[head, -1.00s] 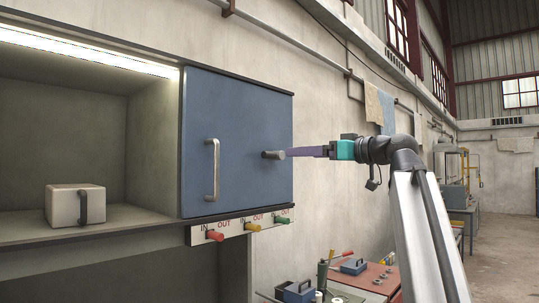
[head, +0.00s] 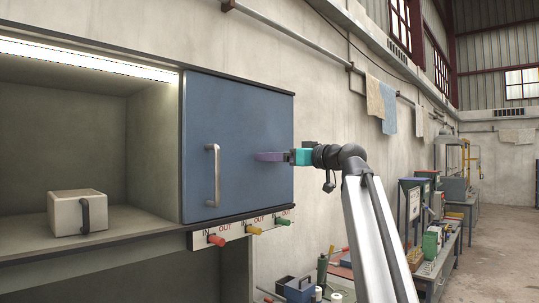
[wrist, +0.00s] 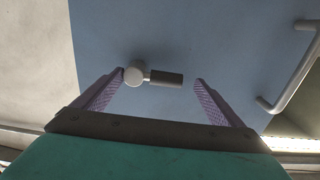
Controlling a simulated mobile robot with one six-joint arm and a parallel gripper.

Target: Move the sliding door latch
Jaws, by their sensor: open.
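The sliding blue door (head: 240,110) closes the right part of the cabinet and carries a silver bar handle (head: 213,175). The latch (wrist: 163,77) shows in the wrist view as a pale round hub with a short dark grip pointing right, nearly level. In the head view it is hidden behind my gripper (head: 256,156), which is at the right side of the door. In the wrist view my gripper (wrist: 159,77) is open, its purple fingers on either side of the latch. The left fingertip is very close to the hub; I cannot tell whether it touches.
The open bay at left holds a pale box (head: 78,212) with a dark handle. Below the door, a label strip (head: 203,240) carries red, yellow and green knobs. Tools stand on a bench lower right. The bar handle is at the wrist view's right edge (wrist: 291,75).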

